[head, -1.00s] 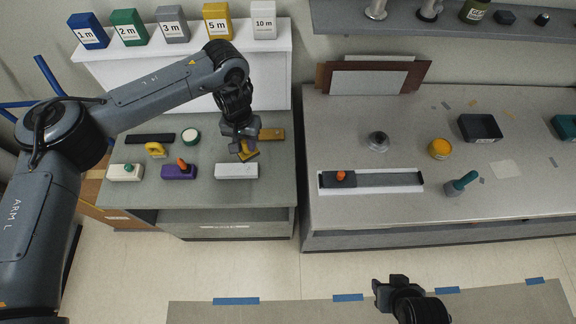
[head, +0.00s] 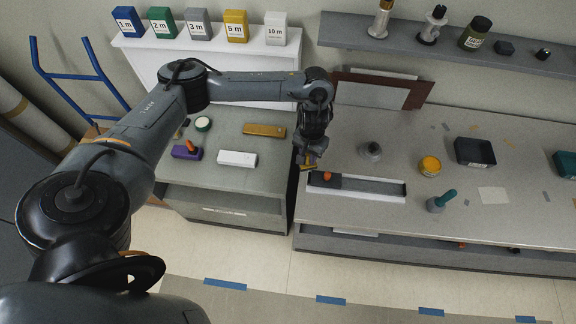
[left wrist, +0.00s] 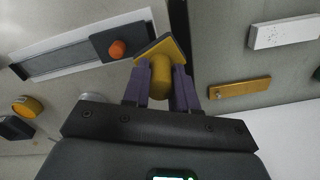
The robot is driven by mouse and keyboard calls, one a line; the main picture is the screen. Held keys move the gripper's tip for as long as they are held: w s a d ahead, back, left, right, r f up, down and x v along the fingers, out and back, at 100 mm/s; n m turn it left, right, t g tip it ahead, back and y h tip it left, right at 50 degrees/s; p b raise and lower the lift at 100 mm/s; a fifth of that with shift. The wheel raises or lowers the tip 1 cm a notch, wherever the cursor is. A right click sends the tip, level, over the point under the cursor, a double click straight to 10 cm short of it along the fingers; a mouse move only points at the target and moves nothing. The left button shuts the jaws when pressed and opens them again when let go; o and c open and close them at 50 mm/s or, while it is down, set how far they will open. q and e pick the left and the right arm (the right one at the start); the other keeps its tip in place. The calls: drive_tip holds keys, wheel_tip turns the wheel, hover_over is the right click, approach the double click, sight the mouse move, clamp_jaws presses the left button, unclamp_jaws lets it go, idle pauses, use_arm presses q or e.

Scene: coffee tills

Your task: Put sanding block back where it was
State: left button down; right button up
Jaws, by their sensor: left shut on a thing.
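A yellow block with a round yellow knob and a dark edge, which looks like the sanding block (head: 308,167), is held in my left gripper (head: 309,158). In the left wrist view the purple fingers (left wrist: 160,90) close on the knob of the sanding block (left wrist: 160,48) from both sides. The block is beside the left end of a white-edged tray (head: 385,194) on the right bench. A dark block with an orange knob (head: 326,179) sits in that tray's left end. Whether the held block touches anything is unclear. My right gripper is out of view.
The left bench (head: 225,188) holds a purple block (head: 187,152), a white block (head: 237,159), a yellow bar (head: 264,130) and a round tin (head: 203,123). The right bench holds a yellow jar (head: 430,166), a dark bin (head: 475,151) and a green-handled tool (head: 441,200). A gap separates the benches.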

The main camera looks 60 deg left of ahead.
use_arm(q)
drive_tip(key=shift+s+a+f, duration=0.35)
drive_tip(key=shift+s, duration=0.25)
drive_tip(key=shift+s+a+f, duration=0.3)
drive_tip(key=shift+s+a, duration=0.05)
drive_tip(key=shift+s, duration=0.25)
drive_tip(key=shift+s+a+f+b, duration=0.6)
drive_tip(key=shift+a+f, duration=1.25)
drive_tip(key=shift+f, duration=0.05)
drive_tip(key=shift+s+a+f+b, duration=0.55)
drive_tip(key=shift+a+f, duration=1.35)
drive_tip(key=shift+f, duration=0.05)
drive_tip(key=shift+s+a+f+b, duration=0.6)
drive_tip(key=shift+a+f, duration=1.25)
drive_tip(key=shift+f, duration=0.05)
drive_tip(key=shift+f, duration=0.1)
drive_tip(key=c, duration=0.9)
unclamp_jaws()
